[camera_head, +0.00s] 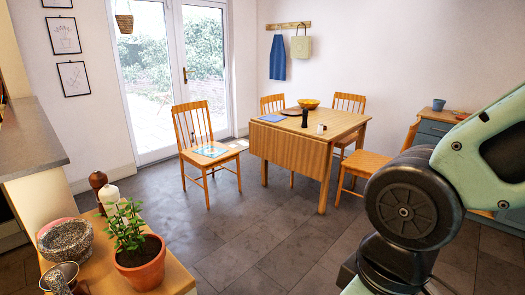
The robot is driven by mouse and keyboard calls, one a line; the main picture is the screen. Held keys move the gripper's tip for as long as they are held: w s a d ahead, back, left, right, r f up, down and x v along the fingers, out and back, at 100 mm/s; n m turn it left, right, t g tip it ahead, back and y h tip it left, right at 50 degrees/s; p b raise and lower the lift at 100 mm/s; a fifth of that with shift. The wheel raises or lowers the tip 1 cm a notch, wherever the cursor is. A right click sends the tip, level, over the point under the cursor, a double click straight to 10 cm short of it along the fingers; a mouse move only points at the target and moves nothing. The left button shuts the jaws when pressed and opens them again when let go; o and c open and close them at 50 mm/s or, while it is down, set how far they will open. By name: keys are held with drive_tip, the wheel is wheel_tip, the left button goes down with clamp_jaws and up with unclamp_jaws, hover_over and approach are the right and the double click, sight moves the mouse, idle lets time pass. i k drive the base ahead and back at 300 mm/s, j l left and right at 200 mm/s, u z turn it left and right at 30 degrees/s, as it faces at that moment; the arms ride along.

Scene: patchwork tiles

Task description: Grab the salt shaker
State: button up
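Two things here could be the salt shaker, and I cannot tell which is. One is a small whitish item (321,128) on the wooden dining table (290,148), near a tall black mill-like object (304,118). The other is a white, round-topped mill (110,196) on the wooden worktop at the lower left, partly behind a plant, beside a dark brown mill (98,183). My gripper is not in view. Only links of my arm show at the right, well apart from both.
A potted plant (140,272), a stone bowl (65,240) and a metal vessel (62,278) crowd the worktop. Chairs (207,150) surround the table, including one at its right (362,166). Grey tiled floor (240,225) is clear before the table. A blue cabinet (432,130) stands right.

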sight(320, 130)
drive_tip(key=i, duration=2.75)
drive_tip(key=i+z, duration=0.15)
drive_tip(key=i, duration=0.35)
drive_tip(key=i+j+z, duration=0.15)
drive_tip(key=i, duration=0.35)
drive_tip(key=i+j+z, duration=0.15)
drive_tip(key=i, duration=0.35)
